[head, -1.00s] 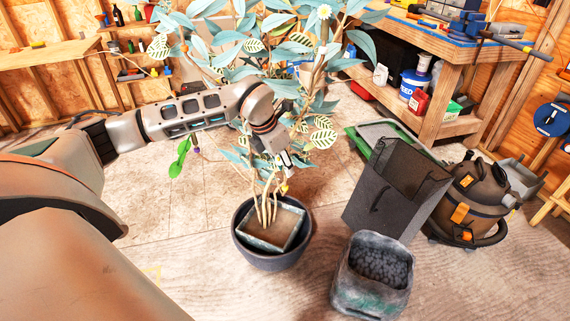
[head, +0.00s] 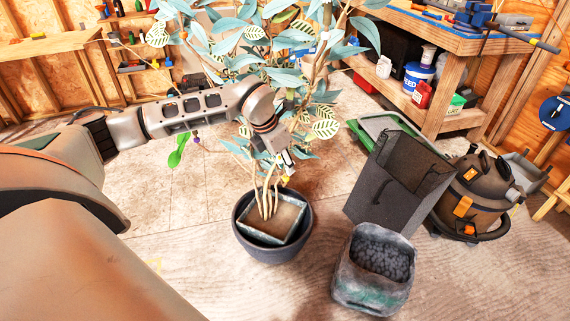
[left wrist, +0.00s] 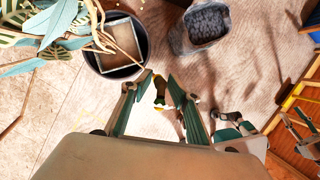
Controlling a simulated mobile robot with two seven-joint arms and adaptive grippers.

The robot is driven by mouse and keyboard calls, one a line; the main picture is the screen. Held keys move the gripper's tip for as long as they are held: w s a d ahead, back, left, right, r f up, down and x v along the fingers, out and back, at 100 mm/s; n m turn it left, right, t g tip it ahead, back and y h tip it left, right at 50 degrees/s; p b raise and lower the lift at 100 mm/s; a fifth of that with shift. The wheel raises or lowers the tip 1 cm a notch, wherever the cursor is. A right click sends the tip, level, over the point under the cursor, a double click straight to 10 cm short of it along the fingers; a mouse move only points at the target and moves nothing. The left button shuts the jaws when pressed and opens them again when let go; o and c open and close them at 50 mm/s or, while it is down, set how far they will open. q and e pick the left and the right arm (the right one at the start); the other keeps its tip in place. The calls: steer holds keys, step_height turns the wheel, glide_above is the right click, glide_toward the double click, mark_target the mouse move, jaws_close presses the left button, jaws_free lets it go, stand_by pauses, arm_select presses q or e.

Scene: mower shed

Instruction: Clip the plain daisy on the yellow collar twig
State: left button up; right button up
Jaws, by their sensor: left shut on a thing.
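My left gripper (head: 286,166) reaches in from the left, low in front of the potted plant's stems. Its fingers also show in the left wrist view (left wrist: 158,88), shut on a small yellow-and-dark piece (left wrist: 160,102). Yellow also shows at the fingertips in the head view; I cannot tell whether it is the collar on the twig. The plant (head: 266,192) has blue-green and striped leaves and stands in a square planter inside a dark round pot (head: 243,247). I cannot make out a plain daisy now.
A grey bucket of dark balls (head: 398,292) stands right of the pot. Behind it are an open dark bin (head: 385,195) and a brown shop vacuum (head: 472,195). A wooden workbench (head: 455,75) stands at the back right. The floor left of the pot is clear.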

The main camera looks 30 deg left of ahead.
arm_select(q)
steer(key=shift+f, duration=0.35)
stand_by(0.4)
steer(key=o, duration=1)
steer(key=shift+r, duration=0.15)
steer(key=shift+c, duration=0.4)
steer(key=shift+p+v, duration=1.25)
steer(key=shift+v, duration=0.3)
steer(key=shift+p+v, duration=1.4)
steer(key=shift+v, duration=0.45)
steer(key=shift+s, duration=0.15)
